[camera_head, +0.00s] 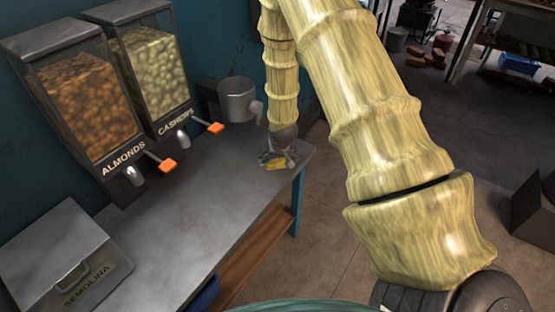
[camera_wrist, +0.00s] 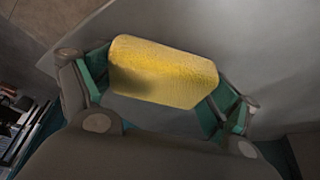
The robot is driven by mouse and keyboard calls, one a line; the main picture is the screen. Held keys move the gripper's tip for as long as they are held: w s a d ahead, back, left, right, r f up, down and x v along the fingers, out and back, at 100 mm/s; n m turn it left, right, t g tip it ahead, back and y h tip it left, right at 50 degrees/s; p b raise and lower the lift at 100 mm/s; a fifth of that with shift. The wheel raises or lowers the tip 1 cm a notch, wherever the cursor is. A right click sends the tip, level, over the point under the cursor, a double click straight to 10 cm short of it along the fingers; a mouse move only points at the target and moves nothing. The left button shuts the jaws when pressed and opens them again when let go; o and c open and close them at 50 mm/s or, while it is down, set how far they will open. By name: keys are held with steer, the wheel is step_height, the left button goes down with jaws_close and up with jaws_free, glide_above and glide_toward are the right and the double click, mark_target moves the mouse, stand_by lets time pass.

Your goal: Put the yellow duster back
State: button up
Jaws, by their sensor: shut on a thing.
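The yellow duster (camera_wrist: 165,72) is a textured yellow block that lies between the two fingers of my gripper (camera_wrist: 160,85) in the wrist view. My gripper is shut on it, with one green-padded finger at each end. In the head view my gripper (camera_head: 277,158) is at the far right end of the grey counter (camera_head: 215,195), and the duster shows there as a small yellow patch (camera_head: 276,164) just below it. I cannot tell whether the duster touches the counter top.
Almond (camera_head: 85,100) and cashew (camera_head: 155,70) dispensers with orange levers stand at the back left. A semolina box (camera_head: 60,260) is at the front left. The middle of the counter is clear.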

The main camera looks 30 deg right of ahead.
steer(key=o, duration=0.8)
steer(key=shift+f, duration=0.1)
steer(key=shift+c, duration=0.2)
steer(key=b+v, duration=0.1)
steer(key=v, duration=1.1)
steer(key=shift+d, duration=0.1)
